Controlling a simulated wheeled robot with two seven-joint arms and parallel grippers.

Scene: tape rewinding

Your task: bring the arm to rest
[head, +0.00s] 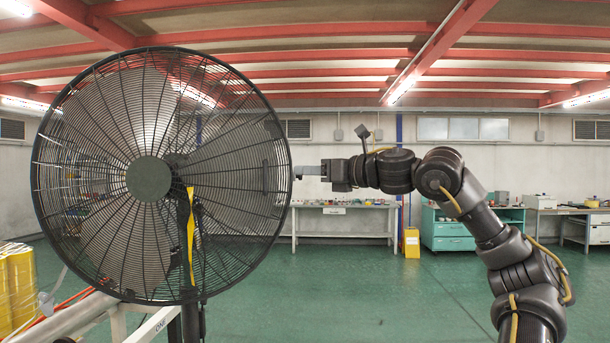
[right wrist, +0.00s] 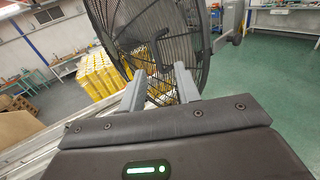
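My right arm (head: 445,180) comes up from the lower right of the head view, bends at the elbow and reaches left, with its forearm about level. My right gripper (head: 306,171) is beside the right rim of the large black fan (head: 148,179). In the right wrist view its two grey fingers (right wrist: 161,88) stand apart with nothing held between them. The fan's wire cage (right wrist: 150,35) shows beyond and between them; I cannot tell whether they touch it. My left gripper is not seen.
A yellow strap (head: 190,235) hangs at the fan. Yellow stacked goods (head: 17,285) and a metal rail (head: 75,318) are at lower left. A workbench (head: 343,208) and a green cabinet (head: 447,232) stand at the back.

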